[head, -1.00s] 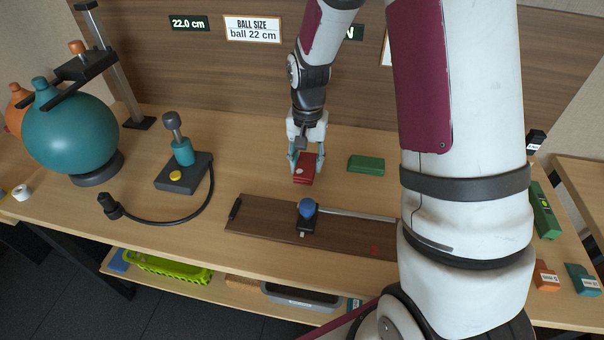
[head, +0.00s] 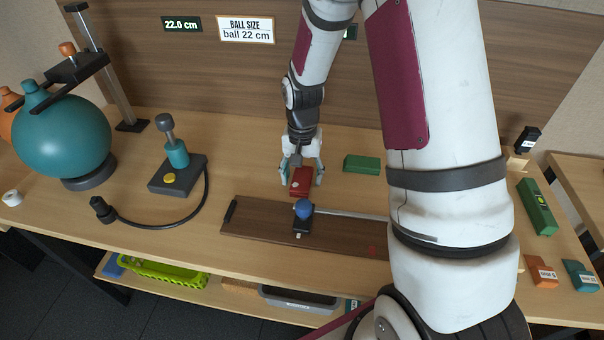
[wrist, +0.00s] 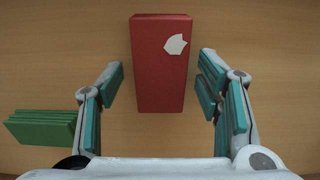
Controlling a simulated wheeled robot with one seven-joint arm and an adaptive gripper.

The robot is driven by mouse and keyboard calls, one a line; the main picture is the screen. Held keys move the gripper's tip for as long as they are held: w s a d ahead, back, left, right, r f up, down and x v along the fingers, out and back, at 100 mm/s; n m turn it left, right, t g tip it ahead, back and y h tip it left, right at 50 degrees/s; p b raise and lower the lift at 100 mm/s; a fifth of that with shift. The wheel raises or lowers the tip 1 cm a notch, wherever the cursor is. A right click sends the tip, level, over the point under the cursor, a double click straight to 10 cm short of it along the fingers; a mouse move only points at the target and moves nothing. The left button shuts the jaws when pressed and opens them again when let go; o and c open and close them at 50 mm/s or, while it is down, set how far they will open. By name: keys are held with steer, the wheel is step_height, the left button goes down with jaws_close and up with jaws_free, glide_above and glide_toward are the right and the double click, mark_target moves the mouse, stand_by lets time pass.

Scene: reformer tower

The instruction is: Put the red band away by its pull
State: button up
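The red band (head: 301,182) shows as a folded red block with a small pale tab on it. In the wrist view the red band (wrist: 158,75) lies lengthwise between my finger lines, with the pale tab (wrist: 175,44) near its far right. My gripper (head: 301,176) is over it in the head view. In the wrist view my gripper (wrist: 161,95) is open, its teal-padded fingers spread either side of the band with a clear gap on both sides. No finger touches the band or tab there.
A green band (head: 361,163) lies to the right on the table. A brown board (head: 255,220) with a blue-knobbed slider (head: 303,209) is just in front. A grey-based pump (head: 177,175) with a hose stands left. A lime basket (head: 165,272) and grey bin (head: 300,298) sit below.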

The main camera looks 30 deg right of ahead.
mark_target(302, 177)
steer(key=shift+r, duration=0.15)
step_height(302, 177, up, 12)
steer(key=p, duration=0.2)
steer(key=s+a+r+n+t, duration=0.1)
steer(key=s+a+r+n, duration=0.2)
steer(key=s+r, duration=0.95)
steer(key=s+a+r+n, duration=0.1)
steer(key=s+n, duration=0.1)
steer(key=s, duration=0.6)
steer(key=s+a+r+n+t, duration=0.1)
steer(key=s+n, duration=0.1)
steer(key=s, duration=0.7)
steer(key=shift+a, duration=0.25)
